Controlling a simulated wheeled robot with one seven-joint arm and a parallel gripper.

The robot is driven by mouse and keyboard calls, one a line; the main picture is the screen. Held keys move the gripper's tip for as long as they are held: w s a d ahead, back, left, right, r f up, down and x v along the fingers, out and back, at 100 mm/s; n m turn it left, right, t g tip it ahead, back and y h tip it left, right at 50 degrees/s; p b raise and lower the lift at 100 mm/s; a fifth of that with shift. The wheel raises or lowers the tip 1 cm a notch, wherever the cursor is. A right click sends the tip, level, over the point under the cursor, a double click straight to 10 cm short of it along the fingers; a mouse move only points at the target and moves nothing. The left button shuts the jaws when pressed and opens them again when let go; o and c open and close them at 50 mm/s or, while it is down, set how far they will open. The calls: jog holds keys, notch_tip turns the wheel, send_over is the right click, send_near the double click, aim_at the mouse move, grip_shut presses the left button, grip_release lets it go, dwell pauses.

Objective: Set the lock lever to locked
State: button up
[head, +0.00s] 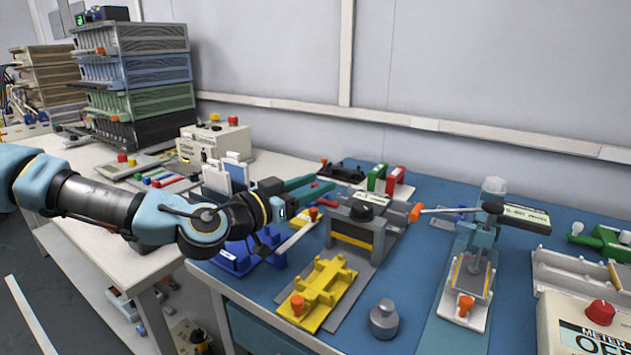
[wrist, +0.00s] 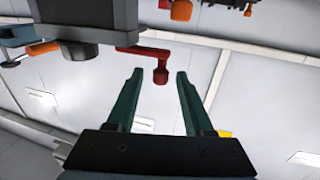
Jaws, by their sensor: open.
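A red lever (wrist: 143,51) with a round red knob at its end sticks out from the side of a dark grey block (wrist: 85,12) in the wrist view. I take it for the lock lever. The knob shows between my gripper's two green fingertips (wrist: 159,71), with clear space on both sides; I cannot tell how deep it sits between them. In the head view, my gripper (head: 324,186) is open at the left of the grey press (head: 352,215). The small red lever (head: 327,203) shows just below the fingertips, partly hidden. Lock markings are not readable.
A yellow fixture (head: 322,287) lies in front of the press. A blue fixture (head: 236,258) with a pale bar is below my wrist. An orange-ended handle (head: 415,212) sticks out right of the press. Green and red blocks (head: 388,180) stand behind. A steel weight (head: 383,319) is at the front.

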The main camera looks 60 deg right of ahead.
jog(key=shift+s+d, duration=0.1)
jog(key=shift+d, duration=0.15)
grip_shut()
dwell(0.3)
